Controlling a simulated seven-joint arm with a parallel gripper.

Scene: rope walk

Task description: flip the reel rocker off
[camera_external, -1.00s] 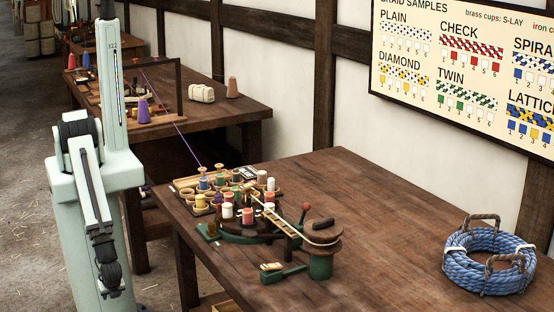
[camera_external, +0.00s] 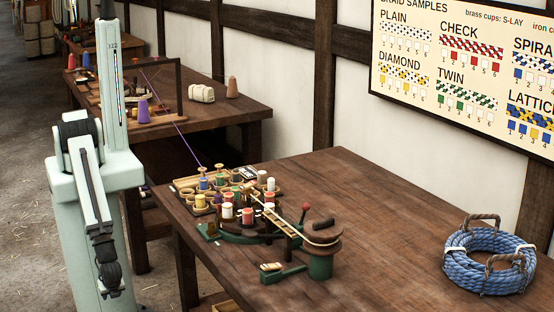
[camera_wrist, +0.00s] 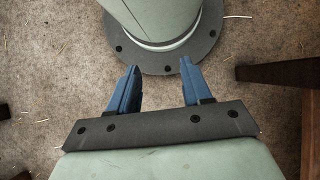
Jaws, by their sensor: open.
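The braiding machine (camera_external: 262,238) stands on the near wooden table, with a green base and upright bobbins. A reel (camera_external: 322,232) with a wooden top, dark handle and pale cord stands at its right end on a green post. In front of it, a small pale-and-red piece (camera_external: 271,266) sits on a green arm; it looks like a rocker, but its setting is too small to tell. My gripper (camera_wrist: 160,66) is open and empty, its two blue fingers apart above the floor by my own base. In the external view it hangs left of the table, away from the machine.
A red-knobbed lever (camera_external: 306,207) rises beside the reel. A tray of bobbins (camera_external: 188,183) lies behind the machine. A blue rope coil (camera_external: 489,262) lies at the right. The table (camera_external: 390,235) between reel and coil is clear. Another table (camera_external: 232,108) stands behind.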

